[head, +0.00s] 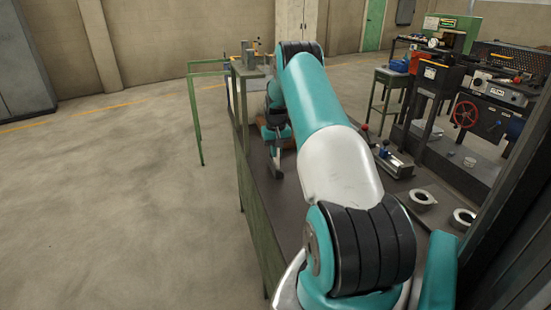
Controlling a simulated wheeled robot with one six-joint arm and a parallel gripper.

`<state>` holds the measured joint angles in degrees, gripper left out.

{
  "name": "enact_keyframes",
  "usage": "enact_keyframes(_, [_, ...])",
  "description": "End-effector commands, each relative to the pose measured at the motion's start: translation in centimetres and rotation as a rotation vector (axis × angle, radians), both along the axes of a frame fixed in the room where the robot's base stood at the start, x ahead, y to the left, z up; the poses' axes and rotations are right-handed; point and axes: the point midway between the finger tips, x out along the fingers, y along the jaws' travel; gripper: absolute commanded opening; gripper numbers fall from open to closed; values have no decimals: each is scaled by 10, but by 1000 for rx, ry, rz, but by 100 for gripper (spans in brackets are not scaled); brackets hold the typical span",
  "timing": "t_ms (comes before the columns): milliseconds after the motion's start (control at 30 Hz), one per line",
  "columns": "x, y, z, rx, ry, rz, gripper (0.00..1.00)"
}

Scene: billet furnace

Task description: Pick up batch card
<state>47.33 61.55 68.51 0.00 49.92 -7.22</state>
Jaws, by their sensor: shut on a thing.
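My gripper (277,168) points down over the left part of the dark bench top (262,215), at the far end of my teal and white arm. It is small in the head view and partly hidden by my arm. It is shut on a thin thing that I take to be the batch card. The card itself cannot be made out, and I cannot tell whether it touches the bench top.
A clamp-like fixture (393,160) and two metal rings (422,198) (463,217) lie on the right. Machines with a red handwheel (465,114) stand behind. A green rail (196,118) stands at the bench's left. Open floor (110,200) lies left.

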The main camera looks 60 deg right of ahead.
Motion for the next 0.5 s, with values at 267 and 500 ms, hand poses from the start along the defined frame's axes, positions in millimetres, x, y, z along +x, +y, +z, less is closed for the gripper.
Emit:
enact_keyframes(267, [1,-1,65,-5,-5,0,0])
enact_keyframes(500, [1,-1,131,-4,-3,0,0])
